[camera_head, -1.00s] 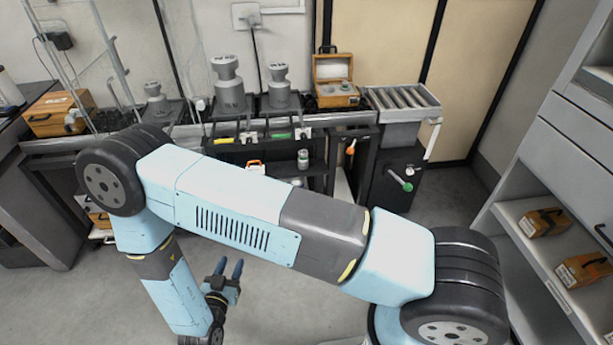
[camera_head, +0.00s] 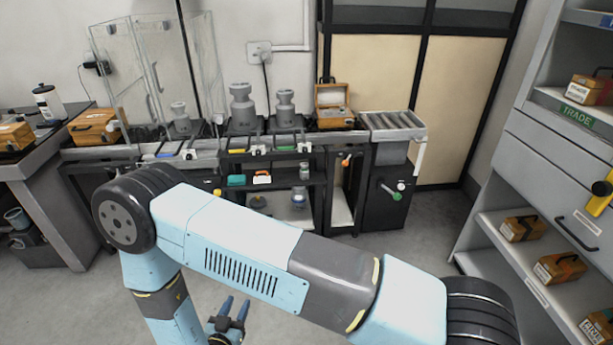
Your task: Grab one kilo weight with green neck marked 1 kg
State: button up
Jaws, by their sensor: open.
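Several grey knobbed metal weights stand on the weighing bench at the back: a tall one (camera_head: 242,112), a second one (camera_head: 286,112) to its right, and a smaller one (camera_head: 180,121) by the glass screen. I cannot read a 1 kg mark or make out a green neck on any of them. Small weight-like pieces (camera_head: 258,202) sit on the bench's lower shelf, too small to identify. My gripper (camera_head: 235,306) is at the bottom of the picture, with its two blue fingers apart and nothing between them. It is well in front of the bench, over the floor.
A wooden case (camera_head: 333,106) stands open on the bench, beside a roller stand (camera_head: 393,125). A grey shelf unit (camera_head: 480,225) with wooden boxes (camera_head: 522,228) rises at the right. A side table (camera_head: 40,150) stands at the left. Grey floor (camera_head: 60,310) is clear in front.

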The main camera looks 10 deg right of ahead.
aim_at(304, 171)
jog(key=u, duration=0.75)
jog(key=i, duration=0.15)
jog(key=z, duration=1.9)
jog(key=i, duration=1.75)
jog(key=z, duration=1.65)
jog(key=i, duration=0.1)
jog(key=u, duration=2.95)
jog(key=i, duration=0.5)
